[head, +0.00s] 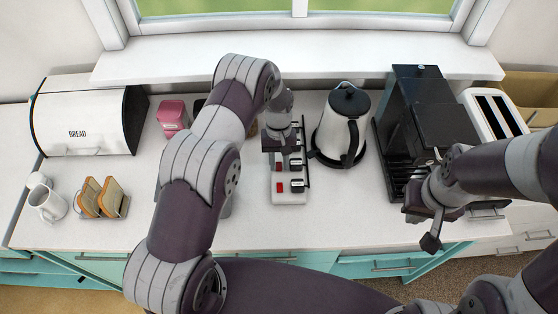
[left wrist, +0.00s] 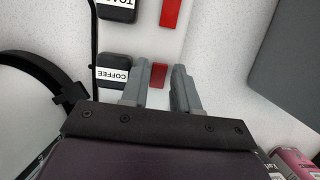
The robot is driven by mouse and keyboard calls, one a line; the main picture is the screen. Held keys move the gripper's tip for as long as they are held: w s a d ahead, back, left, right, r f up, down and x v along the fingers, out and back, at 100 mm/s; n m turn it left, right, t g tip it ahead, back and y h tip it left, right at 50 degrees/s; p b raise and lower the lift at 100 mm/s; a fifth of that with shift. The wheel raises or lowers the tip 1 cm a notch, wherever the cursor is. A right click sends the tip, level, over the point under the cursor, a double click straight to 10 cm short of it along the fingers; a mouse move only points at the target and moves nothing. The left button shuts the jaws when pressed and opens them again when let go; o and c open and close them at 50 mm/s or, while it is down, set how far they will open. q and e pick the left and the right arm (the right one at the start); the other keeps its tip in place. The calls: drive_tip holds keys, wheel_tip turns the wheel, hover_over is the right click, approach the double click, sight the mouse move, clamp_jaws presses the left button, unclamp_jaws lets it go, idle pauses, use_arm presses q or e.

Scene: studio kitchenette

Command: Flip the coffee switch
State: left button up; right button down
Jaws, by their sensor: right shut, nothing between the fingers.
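A white power strip (head: 288,200) with red switches and black plugs lies on the counter. In the left wrist view, a black plug labelled COFFEE (left wrist: 112,77) sits beside a red switch (left wrist: 158,74). My left gripper (head: 280,150) is over the strip's far part and hides some of it. In the left wrist view its grey fingers (left wrist: 157,84) are apart, with the red switch showing in the gap between the tips; contact cannot be told. My right gripper (head: 432,241) is shut and empty, in front of the black coffee machine (head: 421,110).
A kettle (head: 344,125) stands just right of the strip, and a toaster (head: 494,114) is at the right. A bread bin (head: 85,120), a toast rack (head: 102,198), a mug (head: 47,203) and a pink tin (head: 172,117) are at the left. A second plug labelled TOAST (left wrist: 117,8) neighbours the coffee one.

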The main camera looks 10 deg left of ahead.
use_arm(q)
drive_tip(key=b+v, duration=0.2)
drive_tip(key=v, duration=0.1)
drive_tip(key=shift+w+r, duration=0.25)
wheel_tip(320, 180, up, 4)
drive_tip(key=p, duration=0.3)
wheel_tip(320, 180, up, 5)
drive_tip(key=p, duration=0.7)
hover_over(279, 163)
drive_tip(key=w, duration=0.2)
drive_tip(key=shift+s+a, duration=0.1)
drive_tip(key=shift+a, duration=0.15)
drive_tip(key=shift+f, duration=0.1)
drive_tip(key=s+a+m+t+b, duration=0.1)
drive_tip(key=s+t+b, duration=0.1)
drive_tip(key=s+b, duration=0.6)
drive_tip(key=s+a+m+t+b, duration=0.2)
drive_tip(key=s+b, duration=0.6)
drive_tip(key=s, duration=0.5)
drive_tip(key=shift+s+a+r+y+b, duration=0.25)
drive_tip(key=shift+s+r+y+b, duration=0.1)
drive_tip(key=shift+r+y, duration=0.05)
